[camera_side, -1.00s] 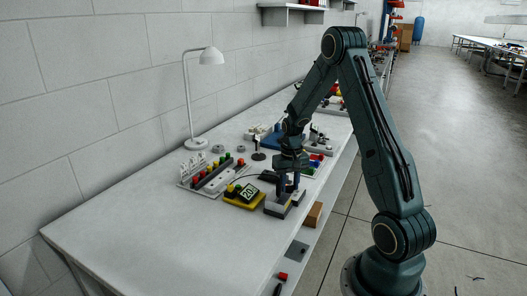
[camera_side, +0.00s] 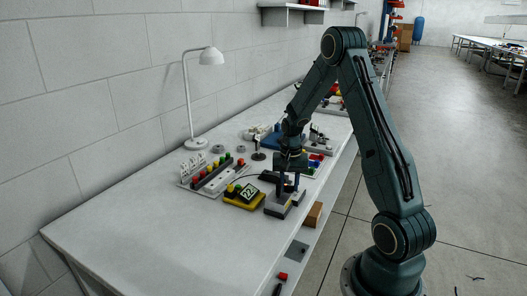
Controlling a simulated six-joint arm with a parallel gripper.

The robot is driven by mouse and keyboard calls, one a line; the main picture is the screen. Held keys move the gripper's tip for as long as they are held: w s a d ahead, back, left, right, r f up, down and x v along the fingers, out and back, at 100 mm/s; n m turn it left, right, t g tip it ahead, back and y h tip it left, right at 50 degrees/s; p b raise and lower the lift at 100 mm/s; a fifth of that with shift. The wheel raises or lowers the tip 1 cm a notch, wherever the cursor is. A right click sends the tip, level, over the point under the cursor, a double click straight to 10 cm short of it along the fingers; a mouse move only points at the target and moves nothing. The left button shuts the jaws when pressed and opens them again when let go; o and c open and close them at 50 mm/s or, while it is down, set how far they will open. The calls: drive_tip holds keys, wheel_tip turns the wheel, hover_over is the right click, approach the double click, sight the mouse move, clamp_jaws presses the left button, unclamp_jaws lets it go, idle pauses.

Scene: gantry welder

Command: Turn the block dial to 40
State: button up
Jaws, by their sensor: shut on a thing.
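My gripper (camera_side: 288,185) points straight down, shut on the block dial (camera_side: 279,208), a dark and grey block on the bench. The fingers hide the part of the dial they grip. Left of it, touching or nearly so, a yellow box (camera_side: 240,204) carries a lit display (camera_side: 249,192) that seems to read 22. The digits are small.
A grey rack with coloured knobs (camera_side: 212,178) stands behind left. A white lamp (camera_side: 191,100) rises near the wall. A brown block (camera_side: 313,214) lies at the bench's right edge. Blue and other fixtures (camera_side: 272,141) crowd behind my gripper. The front left bench (camera_side: 150,240) is clear.

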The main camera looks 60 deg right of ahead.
sight(289, 187)
drive_tip(key=o, duration=1)
drive_tip(key=shift+r, duration=0.1)
wheel_tip(289, 187, up, 14)
drive_tip(key=shift+f, duration=0.15)
idle(0.3)
